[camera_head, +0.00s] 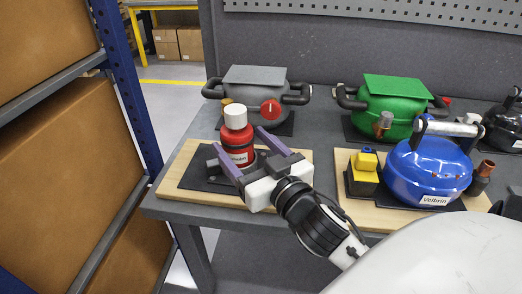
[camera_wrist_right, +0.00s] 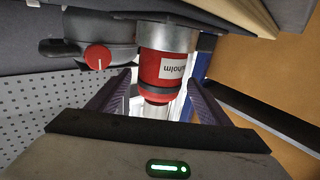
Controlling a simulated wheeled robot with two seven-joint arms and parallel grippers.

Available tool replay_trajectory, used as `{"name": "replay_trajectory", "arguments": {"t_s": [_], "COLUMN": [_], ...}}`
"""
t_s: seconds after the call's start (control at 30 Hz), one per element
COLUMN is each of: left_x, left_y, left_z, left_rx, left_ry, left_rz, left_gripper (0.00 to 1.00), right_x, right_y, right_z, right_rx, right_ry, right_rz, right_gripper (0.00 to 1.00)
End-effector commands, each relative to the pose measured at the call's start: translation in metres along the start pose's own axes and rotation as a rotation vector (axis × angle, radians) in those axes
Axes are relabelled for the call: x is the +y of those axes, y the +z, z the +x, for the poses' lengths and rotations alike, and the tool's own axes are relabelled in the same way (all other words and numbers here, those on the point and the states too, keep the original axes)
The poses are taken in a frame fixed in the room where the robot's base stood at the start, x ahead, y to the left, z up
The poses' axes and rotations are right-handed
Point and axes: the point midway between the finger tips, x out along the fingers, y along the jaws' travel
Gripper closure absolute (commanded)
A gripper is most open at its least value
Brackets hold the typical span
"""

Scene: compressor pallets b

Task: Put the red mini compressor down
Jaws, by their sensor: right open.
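The red mini compressor (camera_head: 236,140) has a white top and a white label. It stands upright on a dark pad on the left wooden pallet (camera_head: 288,188) at the table's front left. My right gripper (camera_head: 247,152) reaches it from the front right, with its two purple fingers open on either side of the red body. In the right wrist view the red compressor (camera_wrist_right: 166,65) lies between the spread fingers (camera_wrist_right: 157,95). Whether a finger touches it I cannot tell. My left gripper is not in view.
A grey compressor (camera_head: 254,97) stands just behind the red one. A green compressor (camera_head: 392,103) stands back right, and a blue one (camera_head: 428,172) with a yellow-topped part (camera_head: 366,167) sits on the right pallet. A blue-post shelf with cardboard boxes (camera_head: 48,150) is at left.

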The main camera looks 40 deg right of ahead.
Motion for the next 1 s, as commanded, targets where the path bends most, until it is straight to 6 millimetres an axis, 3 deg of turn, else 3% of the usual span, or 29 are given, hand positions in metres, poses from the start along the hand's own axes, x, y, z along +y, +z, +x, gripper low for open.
{"name": "replay_trajectory", "arguments": {"t_s": [0.13, 0.37, 0.5, 0.7, 1.0], "left_x": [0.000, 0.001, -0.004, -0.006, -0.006], "left_y": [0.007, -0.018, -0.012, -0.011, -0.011], "left_z": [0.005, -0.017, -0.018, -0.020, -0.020], "left_rx": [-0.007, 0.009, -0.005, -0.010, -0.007], "left_ry": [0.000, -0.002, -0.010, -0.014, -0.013], "left_rz": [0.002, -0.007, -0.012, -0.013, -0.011], "left_gripper": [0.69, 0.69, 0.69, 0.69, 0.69], "right_x": [0.000, 0.001, 0.001, 0.000, 0.000], "right_y": [0.004, -0.004, -0.002, -0.001, 0.000], "right_z": [-0.034, -0.066, -0.081, -0.091, -0.092], "right_rx": [-0.004, -0.007, -0.003, -0.001, 0.002], "right_ry": [0.001, 0.004, 0.004, 0.002, 0.000], "right_rz": [0.002, 0.001, 0.004, 0.000, -0.001], "right_gripper": [0.28, 0.28, 0.28, 0.28, 0.28]}}
